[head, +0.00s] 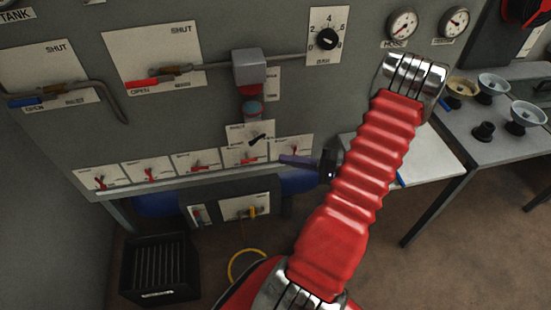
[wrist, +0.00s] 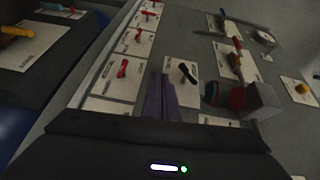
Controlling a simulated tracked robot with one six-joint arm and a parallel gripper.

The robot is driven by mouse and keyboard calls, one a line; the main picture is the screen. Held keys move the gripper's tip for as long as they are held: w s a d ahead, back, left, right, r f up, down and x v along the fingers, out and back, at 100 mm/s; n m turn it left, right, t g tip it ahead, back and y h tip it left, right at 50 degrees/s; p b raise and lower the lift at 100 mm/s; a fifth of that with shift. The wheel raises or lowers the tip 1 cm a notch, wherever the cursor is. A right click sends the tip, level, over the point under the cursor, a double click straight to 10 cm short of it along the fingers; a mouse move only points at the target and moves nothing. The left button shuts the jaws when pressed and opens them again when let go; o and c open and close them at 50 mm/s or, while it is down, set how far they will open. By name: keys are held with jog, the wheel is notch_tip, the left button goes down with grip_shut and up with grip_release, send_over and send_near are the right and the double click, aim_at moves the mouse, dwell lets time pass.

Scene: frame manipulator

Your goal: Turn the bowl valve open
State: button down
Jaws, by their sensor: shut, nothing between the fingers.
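My gripper (head: 284,158) is shut and empty, its purple fingers in front of the right end of a row of small valve plates. In the wrist view its fingers (wrist: 160,82) point up between a red handle (wrist: 122,68) and a black handle (wrist: 187,72), with no clear contact. In the head view the black handle (head: 257,139) sits on a plate above the row. Several red handles, such as one at the far left (head: 101,181), sit along the row. I cannot read the small labels, so I cannot tell which one is the bowl valve.
A grey box (head: 249,66) with a red and teal cylinder (head: 251,108) juts out above the row. A dial (head: 327,38) is at upper right. A table with bowls (head: 493,84) stands at right. A black crate (head: 159,268) is on the floor.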

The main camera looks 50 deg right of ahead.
jog(key=v, duration=0.3)
jog(key=shift+s+d+r, duration=0.1)
jog(key=shift+s+r, duration=0.05)
jog(key=shift+s, duration=0.15)
jog(key=c, duration=2.5)
grip_release()
